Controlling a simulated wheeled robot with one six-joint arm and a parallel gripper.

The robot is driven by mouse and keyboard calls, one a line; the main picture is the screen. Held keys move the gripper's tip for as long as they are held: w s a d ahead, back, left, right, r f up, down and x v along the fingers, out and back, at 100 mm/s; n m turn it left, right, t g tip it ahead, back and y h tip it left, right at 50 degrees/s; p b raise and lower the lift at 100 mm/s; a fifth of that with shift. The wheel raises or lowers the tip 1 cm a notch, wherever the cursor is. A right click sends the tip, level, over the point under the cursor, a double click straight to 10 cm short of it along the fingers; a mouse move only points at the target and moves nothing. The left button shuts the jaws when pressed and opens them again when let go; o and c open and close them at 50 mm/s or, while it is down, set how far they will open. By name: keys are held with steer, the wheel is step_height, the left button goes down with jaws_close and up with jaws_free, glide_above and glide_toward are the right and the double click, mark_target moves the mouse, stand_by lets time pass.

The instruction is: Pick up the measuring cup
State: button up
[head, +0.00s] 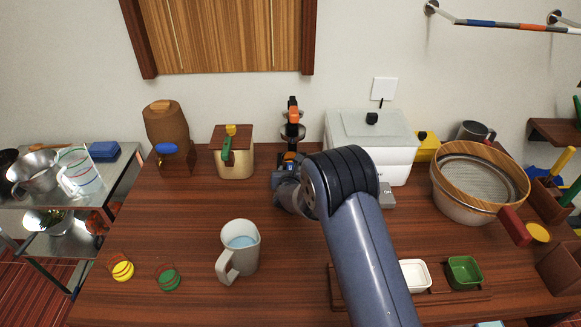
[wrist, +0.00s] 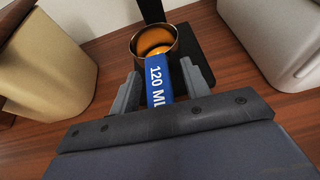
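The measuring cup is a small round metal cup (wrist: 153,42) with an orange inside and a flat blue handle (wrist: 158,84) marked "120 ML". In the wrist view it sits in front of a dark upright stand, its handle pointing toward me. My gripper (wrist: 160,75) has one finger on each side of the handle. Narrow gaps show between fingers and handle, so it looks open around it. In the head view my gripper (head: 290,162) is at the back of the counter, below an orange and black stand (head: 292,118); the cup is hard to make out there.
A cream box with a wooden lid (head: 232,155) stands left of my gripper, and a white lidded container (head: 370,150) close on the right. A grey pitcher (head: 240,252) stands at the front. A wood-rimmed sieve bowl (head: 475,200) is far right.

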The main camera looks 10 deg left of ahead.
jaws_close()
steer(key=shift+r, duration=0.2)
stand_by(0.5)
